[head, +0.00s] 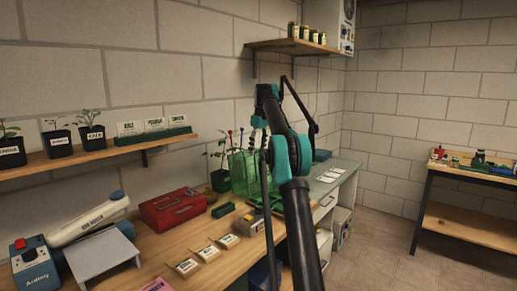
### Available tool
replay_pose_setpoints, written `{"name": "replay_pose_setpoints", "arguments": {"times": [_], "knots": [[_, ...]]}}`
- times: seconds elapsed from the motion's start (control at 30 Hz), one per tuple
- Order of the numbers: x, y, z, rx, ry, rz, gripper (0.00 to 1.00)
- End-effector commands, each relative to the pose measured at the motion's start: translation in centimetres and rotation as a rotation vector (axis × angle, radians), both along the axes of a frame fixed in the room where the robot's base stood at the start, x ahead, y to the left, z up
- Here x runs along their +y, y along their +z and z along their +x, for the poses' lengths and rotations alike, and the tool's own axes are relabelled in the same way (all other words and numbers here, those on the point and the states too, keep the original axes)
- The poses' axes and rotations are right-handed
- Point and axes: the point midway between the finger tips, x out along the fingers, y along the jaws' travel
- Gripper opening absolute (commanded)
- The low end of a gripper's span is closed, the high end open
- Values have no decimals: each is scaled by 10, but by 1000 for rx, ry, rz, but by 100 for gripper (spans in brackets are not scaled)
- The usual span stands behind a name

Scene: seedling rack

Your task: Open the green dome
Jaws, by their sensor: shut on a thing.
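The green dome (239,172) is a see-through green cover in the middle of the head view, on the bench near the wall. My arm stands in front of its right side and hides part of it. My gripper (257,143) points down at the dome's upper right and is shut on it; the exact contact is small and partly hidden. I cannot tell clearly how far the dome is raised or tilted.
A potted plant (220,179) stands just left of the dome. A shelf (70,158) with seedlings hangs on the left wall.

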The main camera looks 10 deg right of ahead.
Motion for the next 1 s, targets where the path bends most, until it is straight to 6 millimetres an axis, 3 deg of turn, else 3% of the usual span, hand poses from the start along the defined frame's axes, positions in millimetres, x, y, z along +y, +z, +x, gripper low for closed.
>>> {"name": "replay_pose_setpoints", "arguments": {"times": [0.17, 0.2, 0.33, 0.73, 1.0], "knots": [[2, -2, 1, 2, 2, 2, 8], [2, -2, 1, 2, 2, 2, 64], [1, -2, 0, 2, 1, 2, 81], [-2, 0, -3, 1, 0, 1, 81], [-25, 2, -21, 1, -2, 1, 81]]}}
